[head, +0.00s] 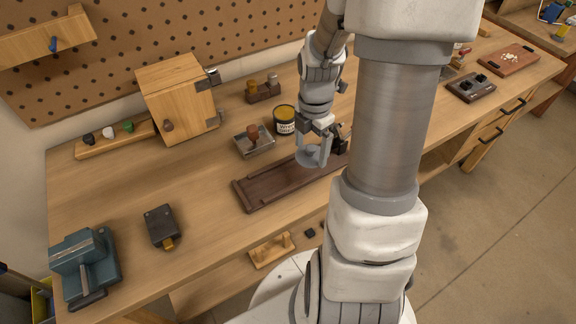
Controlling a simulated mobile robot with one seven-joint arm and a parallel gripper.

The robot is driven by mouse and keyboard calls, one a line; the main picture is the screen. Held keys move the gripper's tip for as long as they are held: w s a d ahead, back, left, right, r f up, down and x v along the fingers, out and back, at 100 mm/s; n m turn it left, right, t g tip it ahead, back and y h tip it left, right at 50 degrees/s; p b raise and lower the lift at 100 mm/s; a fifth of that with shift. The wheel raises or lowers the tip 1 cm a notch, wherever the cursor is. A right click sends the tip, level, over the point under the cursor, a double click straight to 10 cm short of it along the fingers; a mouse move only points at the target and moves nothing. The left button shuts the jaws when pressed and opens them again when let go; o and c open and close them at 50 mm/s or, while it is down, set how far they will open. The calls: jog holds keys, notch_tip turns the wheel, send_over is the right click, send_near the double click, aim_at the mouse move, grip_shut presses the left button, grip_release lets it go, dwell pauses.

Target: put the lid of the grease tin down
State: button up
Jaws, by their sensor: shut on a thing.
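The grease tin (284,126) is a dark can with a pale label. It stands upright on the bench, and yellow shows at its top. My gripper (318,142) is to the right of the tin and a little nearer the front. It is shut on a grey, round lid (312,160), which hangs above the dark wooden tray (262,192). The jaws partly hide the lid, and the arm hides the tray's right end. I cannot tell how high the lid is above the tray.
A metal tray with a brown knob (254,143) sits left of the tin. A wooden cabinet (178,100) stands behind it. A dark block (162,226) and a blue vise (84,264) are at front left. Bare bench lies between the block and the dark tray.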

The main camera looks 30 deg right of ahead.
jog(key=w+a+f, duration=0.2)
jog(key=a+f, duration=0.1)
jog(key=a, duration=0.1)
jog(key=shift+w+a, duration=0.1)
jog(key=shift+w, duration=0.3)
jog(key=shift+f+b, duration=0.35)
jog(key=shift+f, duration=1.7)
jog(key=o, duration=1)
jog(key=shift+f, duration=0.1)
notch_tip(320, 180, up, 12)
jog(key=p, duration=0.1)
jog(key=shift+p, duration=0.3)
